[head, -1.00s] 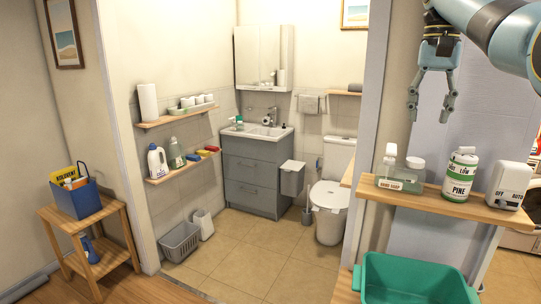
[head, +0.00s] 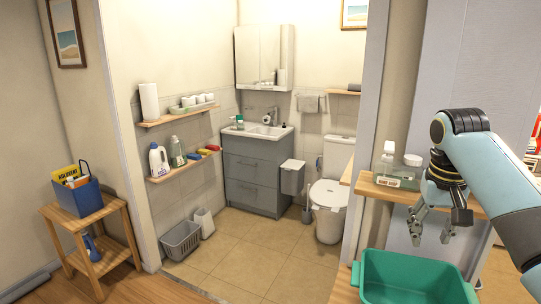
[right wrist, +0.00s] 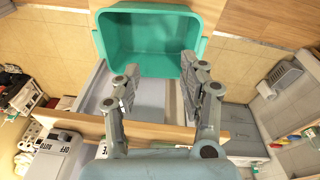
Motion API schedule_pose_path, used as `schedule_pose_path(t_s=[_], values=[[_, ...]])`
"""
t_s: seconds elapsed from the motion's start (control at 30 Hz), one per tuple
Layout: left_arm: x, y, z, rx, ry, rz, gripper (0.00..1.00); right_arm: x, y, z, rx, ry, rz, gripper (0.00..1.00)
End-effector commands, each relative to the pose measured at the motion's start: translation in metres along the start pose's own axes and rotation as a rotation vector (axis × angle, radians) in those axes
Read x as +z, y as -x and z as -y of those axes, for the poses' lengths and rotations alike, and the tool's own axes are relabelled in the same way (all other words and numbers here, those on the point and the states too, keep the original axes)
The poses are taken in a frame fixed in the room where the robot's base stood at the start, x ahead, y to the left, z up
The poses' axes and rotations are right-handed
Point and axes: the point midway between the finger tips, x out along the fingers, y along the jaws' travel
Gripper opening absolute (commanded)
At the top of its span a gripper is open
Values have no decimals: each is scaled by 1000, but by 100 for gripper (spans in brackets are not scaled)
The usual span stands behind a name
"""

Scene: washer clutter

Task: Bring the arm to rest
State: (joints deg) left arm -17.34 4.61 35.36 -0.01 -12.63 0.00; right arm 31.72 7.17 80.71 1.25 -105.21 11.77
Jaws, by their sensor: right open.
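My right arm comes in from the right in the head view. Its gripper (head: 431,238) is open and empty, pointing down in front of the wooden wall shelf (head: 380,189) and above the teal bin (head: 420,292). In the right wrist view the two fingers of the gripper (right wrist: 155,80) are spread apart with nothing between them. The teal bin (right wrist: 112,42) lies beyond the fingertips there. My left gripper is not in view.
A hand soap bottle (head: 391,182) stands on the shelf, left of my arm. My arm hides the shelf's right part in the head view. An off/auto box (right wrist: 62,152) shows near the shelf in the right wrist view. The bathroom floor (head: 240,262) is mostly clear.

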Motion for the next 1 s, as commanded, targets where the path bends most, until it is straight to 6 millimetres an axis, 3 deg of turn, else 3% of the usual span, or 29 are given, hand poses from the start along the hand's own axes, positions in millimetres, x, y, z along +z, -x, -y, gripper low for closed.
schedule_pose_path(t_s=[0.03,0.17,0.3,0.4,0.6,0.93,1.0], values=[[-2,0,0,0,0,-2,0,33,-21,-4,5,28,-8,43],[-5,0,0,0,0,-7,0,109,-49,-12,5,110,-58,43],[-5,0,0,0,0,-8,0,182,-53,-20,-1,182,-104,43],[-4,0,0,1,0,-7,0,217,-47,-25,-7,219,-126,43],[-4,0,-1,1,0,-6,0,269,-30,-31,-18,270,-158,43],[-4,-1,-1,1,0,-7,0,328,5,-39,-35,331,-196,43],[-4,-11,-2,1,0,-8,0,324,-24,-38,-33,328,-188,43]])
